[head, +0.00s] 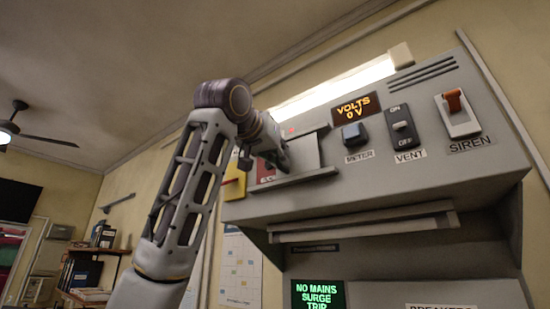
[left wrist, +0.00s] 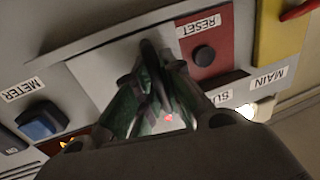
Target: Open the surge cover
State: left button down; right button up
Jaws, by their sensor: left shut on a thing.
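The surge cover (head: 305,152) is a grey plate on the sloped console face, between two grey rails. In the left wrist view the cover (left wrist: 100,72) lies beside a red panel with a round dark RESET button (left wrist: 204,56), which shows uncovered. My left gripper (head: 282,162) is at the cover's left part in the head view. In the left wrist view its fingers (left wrist: 152,75) are shut on the dark upright handle (left wrist: 150,52) of the cover. The fingers hide part of the cover and of the label starting "SU". My right gripper is not in view.
Right of the cover are a blue METER button (head: 355,134), a VENT rocker (head: 402,127) and an orange SIREN switch (head: 455,101). A VOLTS display (head: 356,107) reads 0 V. A yellow MAIN panel (head: 235,182) stands left. A lower screen (head: 318,295) reads NO MAINS SURGE TRIP.

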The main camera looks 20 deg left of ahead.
pick_arm(q)
jog(key=shift+s+d, duration=0.15)
jog(key=shift+d, duration=0.15)
jog(key=c, duration=1.5)
grip_release()
jog(key=shift+s, duration=0.1)
jog(key=s+a, duration=0.1)
jog(key=s, duration=1)
jog(key=shift+s+a, duration=0.35)
jog(key=shift+a, duration=0.05)
